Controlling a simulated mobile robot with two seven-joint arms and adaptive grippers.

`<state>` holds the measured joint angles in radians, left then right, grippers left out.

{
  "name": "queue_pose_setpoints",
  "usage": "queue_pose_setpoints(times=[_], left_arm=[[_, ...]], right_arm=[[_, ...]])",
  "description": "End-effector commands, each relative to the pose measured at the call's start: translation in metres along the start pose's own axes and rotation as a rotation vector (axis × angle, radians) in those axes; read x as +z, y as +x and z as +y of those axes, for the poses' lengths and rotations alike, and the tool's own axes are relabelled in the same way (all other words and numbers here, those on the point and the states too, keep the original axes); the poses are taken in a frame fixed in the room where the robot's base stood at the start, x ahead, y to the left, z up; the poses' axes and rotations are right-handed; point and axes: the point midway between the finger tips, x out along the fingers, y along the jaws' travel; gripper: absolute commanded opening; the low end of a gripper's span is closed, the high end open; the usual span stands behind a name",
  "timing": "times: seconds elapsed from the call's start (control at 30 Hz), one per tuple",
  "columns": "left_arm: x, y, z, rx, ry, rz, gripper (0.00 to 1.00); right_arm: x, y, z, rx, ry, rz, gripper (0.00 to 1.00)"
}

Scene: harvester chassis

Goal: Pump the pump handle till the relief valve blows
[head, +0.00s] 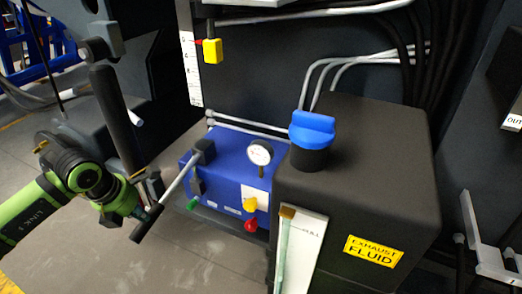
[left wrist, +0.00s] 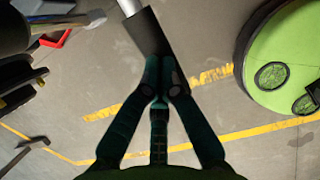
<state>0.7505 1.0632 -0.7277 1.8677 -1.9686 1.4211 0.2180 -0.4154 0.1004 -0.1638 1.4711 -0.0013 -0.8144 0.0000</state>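The pump handle (head: 178,182) is a grey rod with a black grip. It slopes down and left from a black pivot on the blue pump box (head: 229,166). My left gripper (head: 143,204) is at the handle's outer end. In the left wrist view its fingers (left wrist: 161,72) come together on the black grip (left wrist: 148,32), and the rod runs up out of the picture. The box carries a round white gauge (head: 260,153) and green, yellow and red knobs. I cannot tell which part is the relief valve. My right gripper is not in view.
A black tank (head: 375,150) with a blue cap (head: 312,128) and an "Exhaust Fluid" label stands right of the pump. Black machine parts (head: 119,118) rise behind my left arm. Grey floor (head: 195,255) is open in front of the pump.

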Motion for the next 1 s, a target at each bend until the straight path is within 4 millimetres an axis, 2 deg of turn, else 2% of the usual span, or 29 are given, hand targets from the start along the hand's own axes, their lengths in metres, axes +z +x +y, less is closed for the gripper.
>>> queue_pose_setpoints(times=[0.03,0.1,0.4,0.5,1.0], left_arm=[[0.005,-0.015,0.001,0.002,0.0,-0.004,0.0],[0.008,-0.026,0.001,0.002,0.0,-0.005,0.0],[0.02,-0.072,0.001,0.002,0.0,-0.006,0.0],[0.022,-0.082,0.001,0.002,0.0,-0.006,0.0],[0.023,-0.085,0.001,0.003,0.0,-0.007,0.0]], right_arm=[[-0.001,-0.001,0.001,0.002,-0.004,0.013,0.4],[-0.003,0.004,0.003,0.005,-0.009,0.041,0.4],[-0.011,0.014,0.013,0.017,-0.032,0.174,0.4],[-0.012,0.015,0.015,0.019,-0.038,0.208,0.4],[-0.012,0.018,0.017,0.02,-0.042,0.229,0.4]])
